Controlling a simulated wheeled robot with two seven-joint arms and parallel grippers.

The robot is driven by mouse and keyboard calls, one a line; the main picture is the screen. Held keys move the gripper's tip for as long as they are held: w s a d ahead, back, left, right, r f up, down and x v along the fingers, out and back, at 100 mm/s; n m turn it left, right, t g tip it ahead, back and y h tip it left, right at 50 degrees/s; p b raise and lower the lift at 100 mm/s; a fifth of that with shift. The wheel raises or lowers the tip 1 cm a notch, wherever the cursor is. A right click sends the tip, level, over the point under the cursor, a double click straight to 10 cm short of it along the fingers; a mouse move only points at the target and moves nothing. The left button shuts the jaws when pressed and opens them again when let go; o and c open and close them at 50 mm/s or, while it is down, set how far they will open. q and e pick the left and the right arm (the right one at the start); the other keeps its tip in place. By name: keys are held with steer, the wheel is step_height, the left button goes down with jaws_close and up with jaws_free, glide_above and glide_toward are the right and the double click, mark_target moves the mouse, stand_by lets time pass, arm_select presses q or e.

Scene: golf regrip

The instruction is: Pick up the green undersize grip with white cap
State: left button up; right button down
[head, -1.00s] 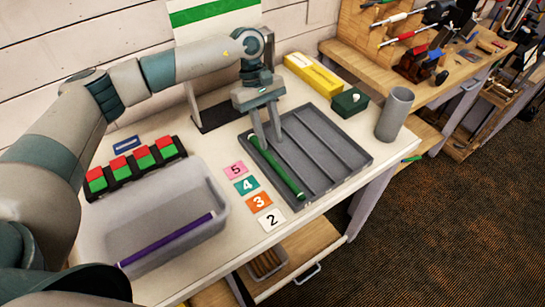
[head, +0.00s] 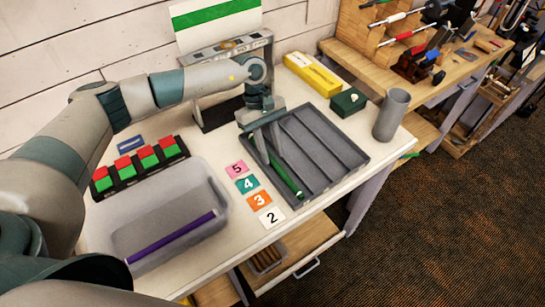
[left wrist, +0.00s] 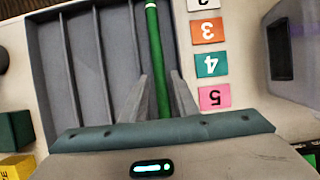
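The green grip (head: 287,178) lies lengthwise in the leftmost channel of the grey divided tray (head: 349,178). In the left wrist view the green grip (left wrist: 157,40) shows a white cap (left wrist: 151,5) at its far end. My left gripper (head: 268,158) is low over the tray, at the rear part of the grip. In the left wrist view its fingers (left wrist: 159,78) stand apart, one on each side of the grip. Narrow gaps seem to show between fingers and grip. The grip's near end is hidden under the gripper. My right gripper is not in view.
A translucent bin (head: 215,187) holding a purple grip (head: 172,237) stands left of the tray. Numbered cards (head: 246,184) lie between them. A yellow box (head: 313,74), a green box (head: 348,101) and a grey cup (head: 391,114) stand behind and right.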

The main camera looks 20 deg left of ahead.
arm_select(q)
steer(key=shift+x, duration=1.1)
jaws_close()
steer(key=shift+r, duration=0.2)
